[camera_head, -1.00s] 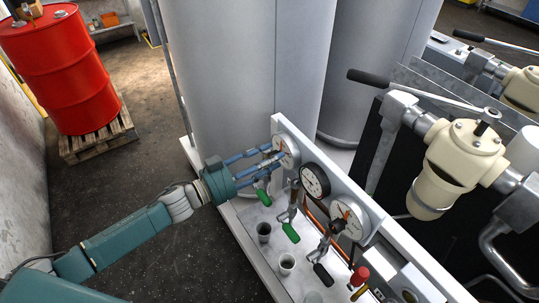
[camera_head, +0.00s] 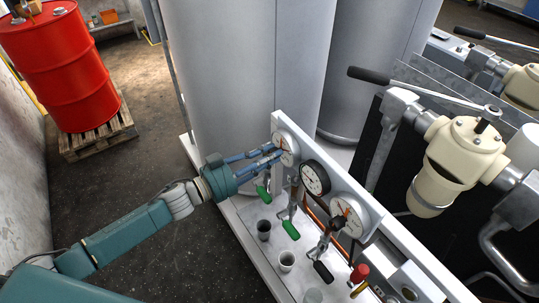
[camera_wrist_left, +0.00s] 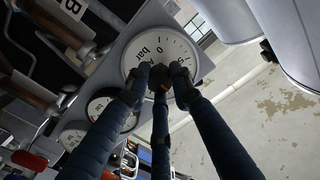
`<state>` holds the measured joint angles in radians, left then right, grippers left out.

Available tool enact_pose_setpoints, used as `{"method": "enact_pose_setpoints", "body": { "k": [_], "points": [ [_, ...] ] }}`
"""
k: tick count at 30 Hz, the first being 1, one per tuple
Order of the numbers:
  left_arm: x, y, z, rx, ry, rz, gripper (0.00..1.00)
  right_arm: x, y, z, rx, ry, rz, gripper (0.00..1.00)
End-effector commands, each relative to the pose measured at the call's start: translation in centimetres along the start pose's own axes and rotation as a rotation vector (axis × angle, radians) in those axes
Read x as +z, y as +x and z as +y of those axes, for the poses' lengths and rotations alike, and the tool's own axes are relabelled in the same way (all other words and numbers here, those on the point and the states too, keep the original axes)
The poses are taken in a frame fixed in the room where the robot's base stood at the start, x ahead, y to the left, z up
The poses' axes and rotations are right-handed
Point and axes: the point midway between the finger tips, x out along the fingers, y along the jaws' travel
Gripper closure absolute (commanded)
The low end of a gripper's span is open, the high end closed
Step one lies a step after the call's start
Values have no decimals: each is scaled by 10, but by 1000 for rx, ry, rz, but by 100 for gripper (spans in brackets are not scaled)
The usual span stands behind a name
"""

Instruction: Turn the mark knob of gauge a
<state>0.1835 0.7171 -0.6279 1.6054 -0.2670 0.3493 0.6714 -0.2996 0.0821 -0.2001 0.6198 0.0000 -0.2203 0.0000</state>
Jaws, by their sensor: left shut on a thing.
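A row of three round gauges stands on the white panel. The far-left white gauge (camera_head: 287,146) is the one at my left gripper; I cannot read a letter for it. In the left wrist view its white dial (camera_wrist_left: 147,45) shows "bar" and a 0. My left gripper (camera_head: 279,154) reaches in from the left, its blue fingers shut at the middle of this dial. In the left wrist view the fingers (camera_wrist_left: 160,80) close around a small dark knob (camera_wrist_left: 159,88), mostly hidden by the fingertips. My right gripper is out of view.
Beside it are a black-rimmed gauge (camera_head: 314,178) and another white gauge (camera_head: 350,216). Green-handled valves (camera_head: 290,230) and cups (camera_head: 286,261) sit below. Large grey cylinders (camera_head: 225,80) stand behind. A red drum (camera_head: 62,70) is on a pallet at the left; the floor between is clear.

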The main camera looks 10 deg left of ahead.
Motion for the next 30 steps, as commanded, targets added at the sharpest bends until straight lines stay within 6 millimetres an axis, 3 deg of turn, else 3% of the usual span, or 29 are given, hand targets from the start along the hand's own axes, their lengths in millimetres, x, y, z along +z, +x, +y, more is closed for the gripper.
{"method": "enact_pose_setpoints", "body": {
  "k": [17, 30],
  "points": [
    [-5, 1, -1, 0, 73, 11, 100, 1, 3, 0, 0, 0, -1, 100],
    [-5, 2, 0, -2, 420, 15, 100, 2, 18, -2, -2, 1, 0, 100]
  ]
}}
